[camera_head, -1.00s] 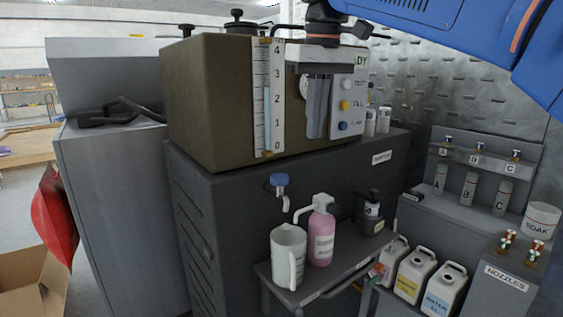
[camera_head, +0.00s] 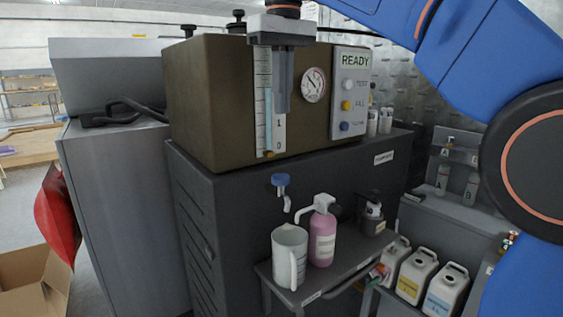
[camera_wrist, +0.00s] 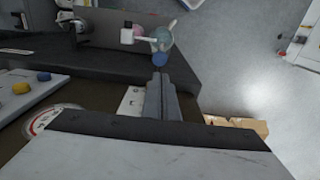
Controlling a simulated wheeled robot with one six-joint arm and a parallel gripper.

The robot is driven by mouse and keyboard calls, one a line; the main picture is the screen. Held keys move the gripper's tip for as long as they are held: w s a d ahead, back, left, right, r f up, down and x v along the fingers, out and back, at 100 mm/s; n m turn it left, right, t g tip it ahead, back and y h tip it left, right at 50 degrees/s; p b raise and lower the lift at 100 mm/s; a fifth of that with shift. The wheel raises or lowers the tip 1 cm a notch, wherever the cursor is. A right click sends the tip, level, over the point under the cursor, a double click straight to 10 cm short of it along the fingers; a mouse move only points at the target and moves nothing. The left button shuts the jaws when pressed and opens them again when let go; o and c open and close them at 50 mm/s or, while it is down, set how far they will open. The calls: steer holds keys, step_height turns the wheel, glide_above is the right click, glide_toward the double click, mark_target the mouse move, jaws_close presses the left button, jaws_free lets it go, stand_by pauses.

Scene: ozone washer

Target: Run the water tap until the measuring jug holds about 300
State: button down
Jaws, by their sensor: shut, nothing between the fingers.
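The measuring jug (camera_head: 283,262), whitish with a handle, stands upright on a small dark shelf, below and close to the tap spout. I cannot read its scale or see water in it. The water tap (camera_head: 281,181) has a blue knob and a pale spout on the dark cabinet's front; no stream shows. My gripper (camera_head: 282,108) is shut and empty, pointing down in front of the brown tank, above the tap and covering part of the level scale. In the wrist view, my shut fingers (camera_wrist: 160,76) point toward the blue tap knob (camera_wrist: 159,60), with the jug (camera_wrist: 164,40) beyond.
A pink pump bottle (camera_head: 322,238) stands right of the jug on the shelf (camera_head: 330,275). The brown tank (camera_head: 212,105) carries a gauge (camera_head: 313,84), a READY panel (camera_head: 350,92) and buttons. White canisters (camera_head: 414,275) stand lower right. Space before the tap looks clear.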

mark_target(281, 176)
steer(key=f, duration=1.3)
steer(key=shift+w+f, duration=0.2)
steer(key=shift+f, duration=0.2)
steer(key=shift+f, duration=1.35)
step_height(281, 176, up, 15)
steer(key=shift+s+f, duration=0.2)
steer(key=shift+s, duration=0.1)
steer(key=shift+d, duration=0.1)
